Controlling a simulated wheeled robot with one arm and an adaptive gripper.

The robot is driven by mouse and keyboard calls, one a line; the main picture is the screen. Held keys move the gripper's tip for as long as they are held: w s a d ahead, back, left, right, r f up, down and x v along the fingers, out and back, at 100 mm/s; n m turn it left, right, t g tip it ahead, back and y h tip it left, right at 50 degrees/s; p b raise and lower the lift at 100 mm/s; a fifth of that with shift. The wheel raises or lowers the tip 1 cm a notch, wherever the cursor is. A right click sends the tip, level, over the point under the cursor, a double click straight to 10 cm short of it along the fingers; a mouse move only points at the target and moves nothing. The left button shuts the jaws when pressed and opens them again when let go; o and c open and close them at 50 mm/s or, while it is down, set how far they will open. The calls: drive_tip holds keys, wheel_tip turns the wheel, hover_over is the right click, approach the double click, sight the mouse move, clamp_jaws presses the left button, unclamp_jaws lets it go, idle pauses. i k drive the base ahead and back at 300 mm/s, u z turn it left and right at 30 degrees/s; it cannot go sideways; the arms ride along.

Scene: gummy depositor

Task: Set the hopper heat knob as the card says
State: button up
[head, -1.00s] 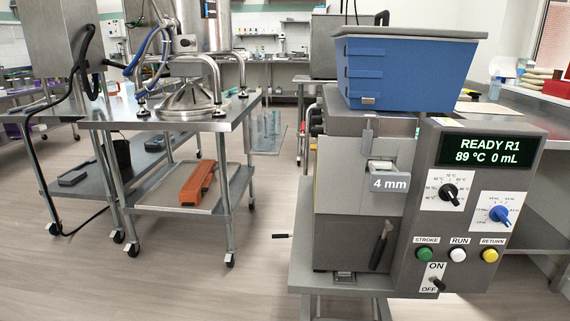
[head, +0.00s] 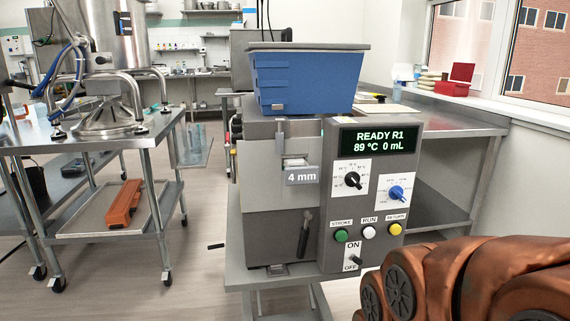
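The depositor (head: 262,222) stands in the middle of the head view, with a blue hopper (head: 300,82) on top. Its grey control panel (head: 335,190) faces me. A black knob (head: 353,180) sits on a white dial plate with °C marks, too small to read. A blue knob (head: 396,193) sits on a second dial plate to its lower right. The display (head: 371,141) reads READY R1, 89 °C, 0 mL. A brown-orange part of my arm fills the lower right corner. My gripper cannot be made out. I do not see a card with a legible heat setting.
Green, white and yellow buttons and an ON/OFF switch (head: 352,258) are below the knobs. A 4 mm tag (head: 301,176) is on the front. A steel cart (head: 150,141) with an orange tool (head: 124,203) stands left. A counter (head: 450,122) runs behind right.

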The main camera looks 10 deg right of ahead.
sight(352, 179)
drive_tip(key=u, duration=1.75)
drive_tip(key=k, duration=0.5)
drive_tip(key=z, duration=0.05)
